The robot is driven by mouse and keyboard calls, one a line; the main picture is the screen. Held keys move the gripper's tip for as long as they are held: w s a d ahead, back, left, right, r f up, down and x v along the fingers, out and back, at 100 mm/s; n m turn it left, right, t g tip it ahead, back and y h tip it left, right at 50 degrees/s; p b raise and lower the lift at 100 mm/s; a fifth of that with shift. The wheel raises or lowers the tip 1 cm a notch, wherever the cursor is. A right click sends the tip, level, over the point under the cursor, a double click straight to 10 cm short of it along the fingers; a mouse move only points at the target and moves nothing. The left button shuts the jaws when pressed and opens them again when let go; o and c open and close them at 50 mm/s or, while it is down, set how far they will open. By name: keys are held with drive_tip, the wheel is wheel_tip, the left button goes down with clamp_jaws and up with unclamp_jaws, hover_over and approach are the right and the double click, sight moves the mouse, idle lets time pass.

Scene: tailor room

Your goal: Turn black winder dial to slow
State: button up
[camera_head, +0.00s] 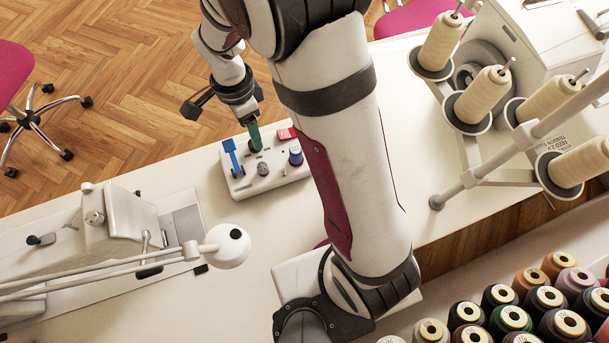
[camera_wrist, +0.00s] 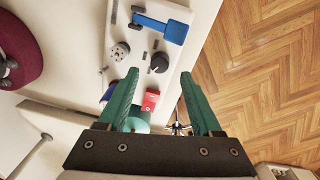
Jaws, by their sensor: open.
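The black winder dial (camera_wrist: 159,62) is a round knob on a white control panel (camera_wrist: 135,75), with a small pale mark on its lower-left side in the wrist view. In the head view, the dial is mostly hidden behind the green fingers. My gripper (camera_wrist: 159,75) is open, its two green fingers spread. In the wrist view the dial shows just beyond and between the fingertips, with nothing held. In the head view my gripper (camera_head: 254,138) points down over the panel's back part. I cannot tell whether a finger touches the dial, and the speed labels are unreadable.
On the panel, a blue lever (camera_head: 232,156), a grey dial (camera_head: 263,168), a red switch (camera_head: 286,134) and a blue knob (camera_head: 296,156) stand close around. A sewing machine (camera_head: 128,212) is at left. Thread cones (camera_head: 484,95) are at right. Bare tabletop (camera_head: 260,250) lies in front.

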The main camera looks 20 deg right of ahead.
wheel_tip(320, 180, up, 12)
drive_tip(key=s+d+n+y, duration=0.1)
drive_tip(key=s+d+n, duration=0.3)
drive_tip(key=s+n, duration=0.6)
drive_tip(key=s+r, duration=0.1)
drive_tip(key=s, duration=0.9)
drive_tip(key=shift+d+y, duration=0.2)
drive_tip(key=shift+y, duration=0.2)
drive_tip(key=shift+s+f, duration=0.1)
drive_tip(key=shift+s, duration=0.1)
